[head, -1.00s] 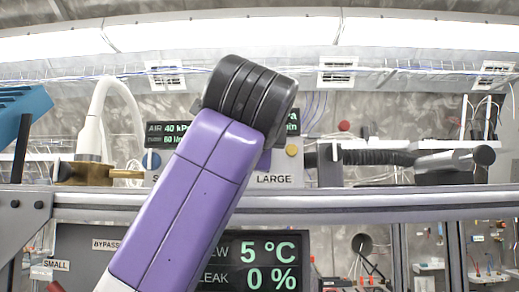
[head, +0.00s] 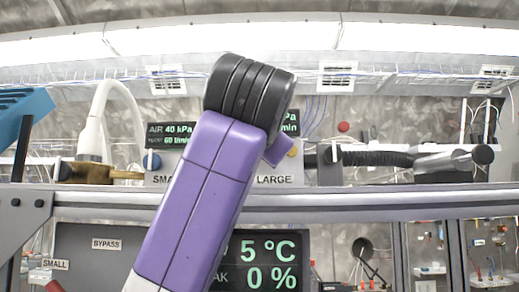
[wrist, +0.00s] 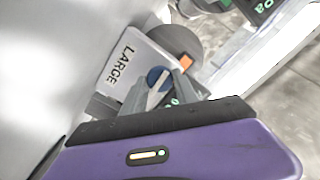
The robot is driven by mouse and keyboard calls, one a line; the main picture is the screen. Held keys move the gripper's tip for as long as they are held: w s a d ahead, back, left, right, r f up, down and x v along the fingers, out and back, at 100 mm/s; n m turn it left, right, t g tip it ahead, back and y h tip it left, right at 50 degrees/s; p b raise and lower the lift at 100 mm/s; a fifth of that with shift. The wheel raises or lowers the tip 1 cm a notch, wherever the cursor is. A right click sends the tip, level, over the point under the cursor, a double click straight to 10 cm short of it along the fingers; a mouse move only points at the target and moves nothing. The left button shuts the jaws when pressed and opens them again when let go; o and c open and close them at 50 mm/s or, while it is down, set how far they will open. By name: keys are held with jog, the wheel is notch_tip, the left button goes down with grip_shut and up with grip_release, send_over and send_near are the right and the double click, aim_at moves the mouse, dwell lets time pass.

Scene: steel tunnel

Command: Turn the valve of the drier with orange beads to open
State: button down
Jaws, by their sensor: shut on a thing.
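In the wrist view my gripper (wrist: 160,90) has its two grey fingers on either side of a blue round knob (wrist: 157,76), shut on it. The knob sits beside a white panel (wrist: 125,62) marked LARGE. A small orange patch (wrist: 186,62) shows just past the fingers; I cannot tell whether it is beads. In the head view my purple arm hides the gripper and the gripped knob. The LARGE label (head: 274,180) shows to the right of the arm. I cannot make out a drier with orange beads or the valve's setting.
A metal rail (head: 380,200) crosses in front of the panels. A display (head: 265,265) reads 5 °C and 0 %. A black hose (head: 380,158) lies at right, a white curved pipe (head: 105,105) at left.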

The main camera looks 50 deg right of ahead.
jog(key=n, duration=0.4)
jog(key=shift+f+n, duration=0.15)
jog(key=shift+n, duration=0.15)
jog(key=n+b, duration=0.1)
jog(key=n, duration=0.2)
jog(key=shift+n, duration=0.3)
jog(key=n, duration=0.4)
jog(key=n+b, duration=0.1)
jog(key=n, duration=0.3)
jog(key=shift+n, duration=0.3)
jog(key=c, duration=0.9)
grip_release()
jog(key=shift+c, duration=0.2)
jog(key=shift+s+a, duration=0.1)
jog(key=shift+a, duration=0.05)
